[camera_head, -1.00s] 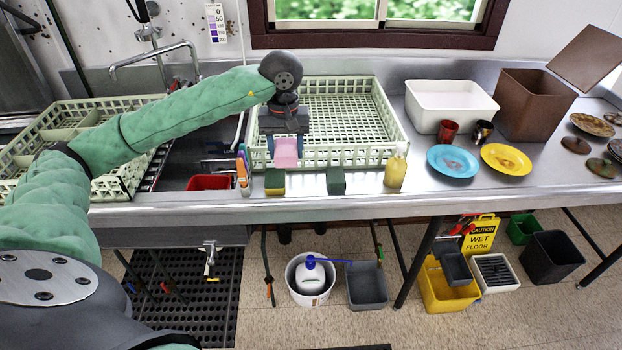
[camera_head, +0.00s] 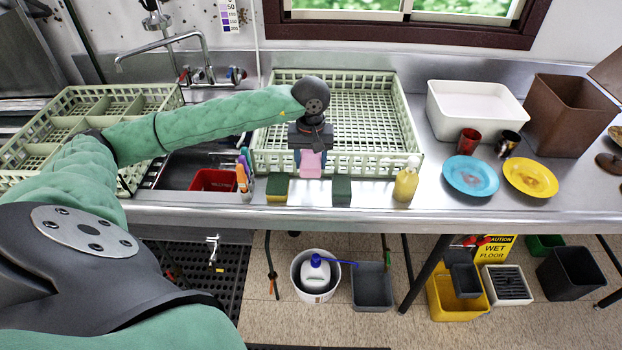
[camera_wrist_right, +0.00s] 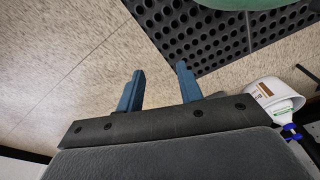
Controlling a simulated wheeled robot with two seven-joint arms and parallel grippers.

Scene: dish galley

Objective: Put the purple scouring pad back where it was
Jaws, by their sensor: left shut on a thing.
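The purple scouring pad (camera_head: 311,164) looks pink-purple and is held upright in my left gripper (camera_head: 311,155), which is shut on it. In the head view it hangs at the front wall of the pale green dish rack, between two green-and-yellow sponges, a left one (camera_head: 278,188) and a right one (camera_head: 342,190). I cannot tell whether its lower edge touches the counter. My right gripper (camera_wrist_right: 160,88) shows only in the right wrist view. Its blue fingers are apart with nothing between them, above the floor.
The dish rack (camera_head: 412,135) stands behind the pad. A red caddy (camera_head: 210,180) and upright bottles (camera_head: 243,175) are at left. A yellow soap bottle (camera_head: 405,184) stands at right, then a blue plate (camera_head: 470,177). The steel counter (camera_head: 375,205) is bare between the right sponge and soap bottle.

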